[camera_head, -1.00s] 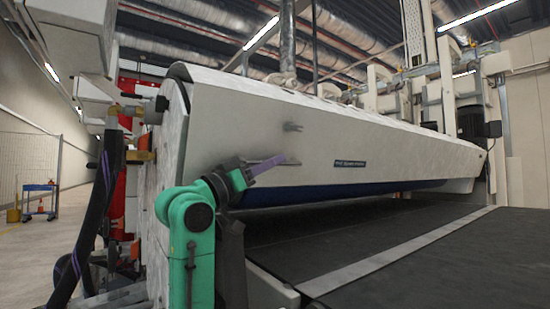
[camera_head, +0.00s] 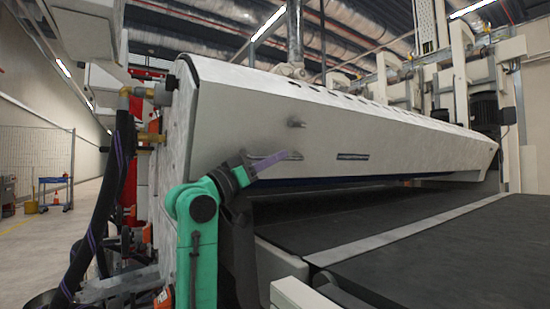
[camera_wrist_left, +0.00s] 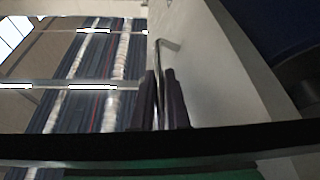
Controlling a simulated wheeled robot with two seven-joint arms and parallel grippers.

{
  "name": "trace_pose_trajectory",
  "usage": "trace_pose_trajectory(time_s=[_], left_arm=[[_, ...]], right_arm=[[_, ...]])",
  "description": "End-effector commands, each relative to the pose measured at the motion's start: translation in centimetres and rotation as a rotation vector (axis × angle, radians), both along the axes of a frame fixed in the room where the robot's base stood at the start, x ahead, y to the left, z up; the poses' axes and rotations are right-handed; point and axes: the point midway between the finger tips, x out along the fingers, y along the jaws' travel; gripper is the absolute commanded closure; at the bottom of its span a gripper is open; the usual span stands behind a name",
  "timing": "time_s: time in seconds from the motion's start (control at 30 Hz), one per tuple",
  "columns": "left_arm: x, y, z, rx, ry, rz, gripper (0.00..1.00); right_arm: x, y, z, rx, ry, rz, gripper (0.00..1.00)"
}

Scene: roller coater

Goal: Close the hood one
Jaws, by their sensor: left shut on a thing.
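The hood (camera_head: 340,130) is a long white cover across the machine in the head view. A gap shows between its lower edge and the dark conveyor belt (camera_head: 350,215). A metal handle (camera_head: 290,155) sticks out low on its front face. My left gripper (camera_head: 272,160), with purple fingers, is at this handle. In the left wrist view the two fingers (camera_wrist_left: 161,105) are shut around the thin bent handle bar (camera_wrist_left: 168,44), beside the pale hood face (camera_wrist_left: 210,65). My right gripper is not in view.
A small upper bracket (camera_head: 296,123) sits on the hood face. Dark hoses (camera_head: 115,190) and fittings stand at the machine's left end. A blue cart (camera_head: 55,192) stands far left on open floor. A light strip (camera_head: 385,238) crosses the belt.

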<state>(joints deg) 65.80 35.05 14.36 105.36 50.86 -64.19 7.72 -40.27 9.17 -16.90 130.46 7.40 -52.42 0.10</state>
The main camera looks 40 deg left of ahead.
Motion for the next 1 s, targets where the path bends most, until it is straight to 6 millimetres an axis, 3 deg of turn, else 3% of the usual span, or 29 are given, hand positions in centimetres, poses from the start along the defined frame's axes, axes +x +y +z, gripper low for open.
trace_pose_trajectory(time_s=[0.07,0.1,0.17,0.57,0.77,1.0], left_arm=[[0.5,0.0,-0.8,0.0,0.023,-0.003,1.0],[0.5,0.0,-0.8,0.0,0.024,-0.003,0.74],[0.5,0.0,-0.8,0.0,0.022,-0.002,0.55],[-0.3,0.1,-0.7,0.001,0.011,-0.001,0.55],[-3.3,0.8,-2.1,0.002,0.01,0.001,0.55],[-8.6,1.9,-4.5,0.001,0.012,0.003,0.55]], right_arm=[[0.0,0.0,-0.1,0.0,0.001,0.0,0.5],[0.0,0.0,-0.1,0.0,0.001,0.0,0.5],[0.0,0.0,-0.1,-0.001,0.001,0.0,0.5],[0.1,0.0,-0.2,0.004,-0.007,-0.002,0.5],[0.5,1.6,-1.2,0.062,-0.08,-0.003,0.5],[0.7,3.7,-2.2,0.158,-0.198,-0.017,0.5]])
